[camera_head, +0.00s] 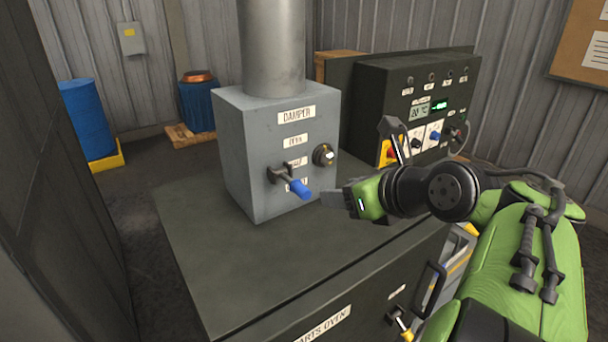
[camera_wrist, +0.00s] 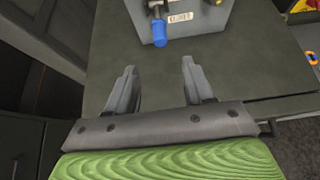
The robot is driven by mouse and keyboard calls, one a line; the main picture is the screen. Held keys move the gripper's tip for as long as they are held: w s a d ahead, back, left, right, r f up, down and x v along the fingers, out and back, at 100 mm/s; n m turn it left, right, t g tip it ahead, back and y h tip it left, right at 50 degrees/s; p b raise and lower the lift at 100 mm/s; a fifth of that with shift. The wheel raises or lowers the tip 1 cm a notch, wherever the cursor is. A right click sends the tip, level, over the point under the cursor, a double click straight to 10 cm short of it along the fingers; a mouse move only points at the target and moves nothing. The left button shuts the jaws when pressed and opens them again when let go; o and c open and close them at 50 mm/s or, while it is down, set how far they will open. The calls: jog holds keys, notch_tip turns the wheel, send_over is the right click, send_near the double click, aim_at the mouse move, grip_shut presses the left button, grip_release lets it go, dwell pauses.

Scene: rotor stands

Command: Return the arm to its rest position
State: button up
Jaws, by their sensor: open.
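My green arm (camera_head: 525,255) reaches in from the right in the head view. My gripper (camera_head: 335,199) hangs over the dark oven top, just right of the grey damper box (camera_head: 285,150). In the wrist view, my gripper (camera_wrist: 158,88) shows two grey fingers wide apart with nothing between them. The damper's blue-tipped lever (camera_head: 300,188) points down and right. The blue tip also shows in the wrist view (camera_wrist: 160,32), beyond the fingers and apart from them.
A control panel cabinet (camera_head: 385,90) stands behind my wrist.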

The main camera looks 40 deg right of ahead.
jog(key=a+f+n+g+b, duration=0.1)
jog(key=a+f+n+b, duration=0.1)
jog(key=a+f+n, duration=0.2)
jog(key=a+f+n+g+y+b, duration=0.1)
jog(key=a+f+n, duration=0.3)
jog(key=n, duration=0.5)
jog(key=a+f+n+g+y+b, duration=0.1)
jog(key=a+f+n+b, duration=0.1)
jog(key=a+f+n, duration=0.2)
jog(key=shift+s+a+f+n+g+b, duration=0.1)
jog(key=shift+s+a+n+g+b, duration=0.1)
jog(key=shift+a+n, duration=0.55)
jog(key=shift+s+a+f+n+g+b, duration=0.1)
jog(key=shift+s+a+n+g, duration=0.1)
jog(key=shift+a+n, duration=0.55)
jog(key=s+a+f+n, duration=0.1)
jog(key=n, duration=0.1)
jog(key=s+a+f+n+g+b, duration=0.1)
jog(key=f+n, duration=0.1)
jog(key=n, duration=0.1)
jog(key=s+a+f+n+b, duration=0.1)
jog(key=s+a+f+n, duration=0.1)
jog(key=n, duration=0.1)
jog(key=shift+f, duration=0.2)
jog(key=s+a+f+n+g+h+b, duration=0.1)
jog(key=s+f+n, duration=0.3)
jog(key=n, duration=0.4)
jog(key=shift+s+f+n+g, duration=0.25)
jog(key=shift+s+n+g, duration=0.05)
jog(key=shift+s, duration=0.1)
